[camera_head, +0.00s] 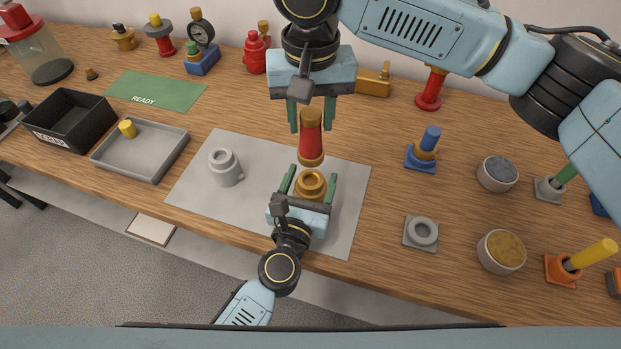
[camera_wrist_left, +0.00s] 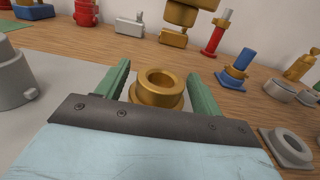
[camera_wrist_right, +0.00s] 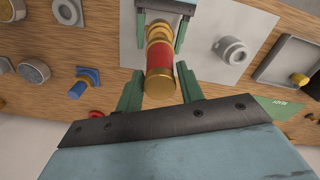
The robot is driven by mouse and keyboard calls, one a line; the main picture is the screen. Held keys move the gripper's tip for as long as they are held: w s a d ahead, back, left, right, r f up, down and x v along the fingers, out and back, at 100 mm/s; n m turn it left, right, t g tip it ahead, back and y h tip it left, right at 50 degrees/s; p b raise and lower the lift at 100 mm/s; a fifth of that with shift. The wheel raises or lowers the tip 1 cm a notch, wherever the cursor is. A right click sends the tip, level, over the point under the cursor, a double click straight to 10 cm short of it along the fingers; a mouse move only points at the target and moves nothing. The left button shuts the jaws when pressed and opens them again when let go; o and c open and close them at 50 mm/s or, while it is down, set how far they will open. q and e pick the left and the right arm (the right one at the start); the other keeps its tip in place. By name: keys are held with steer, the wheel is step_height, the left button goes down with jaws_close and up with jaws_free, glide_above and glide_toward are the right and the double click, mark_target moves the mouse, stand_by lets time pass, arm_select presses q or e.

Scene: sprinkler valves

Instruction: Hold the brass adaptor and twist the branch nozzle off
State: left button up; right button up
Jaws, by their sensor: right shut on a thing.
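The branch nozzle (camera_head: 311,135), red with brass ends, hangs upright in my right gripper (camera_head: 311,118), which is shut on it. It also shows between the fingers in the right wrist view (camera_wrist_right: 160,68). Its lower brass end is above and apart from the brass adaptor (camera_head: 311,184), with a gap clear in the left wrist view. The adaptor, a flanged ring with its open mouth up (camera_wrist_left: 160,85), stands between the fingers of my left gripper (camera_head: 309,182). Those fingers are open around it, with small gaps at the sides. The adaptor's base is hidden.
A grey mat (camera_head: 260,165) lies under the adaptor and carries a grey fitting (camera_head: 225,167) at left. A grey tray (camera_head: 165,160), a black bin (camera_head: 70,122) and a green READY mat (camera_head: 160,91) are farther left. Several fittings and round tubs (camera_head: 501,251) stand at right.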

arm_select(q)
steer(key=o, duration=0.7)
steer(key=shift+c, duration=0.2)
steer(key=v, duration=1.2)
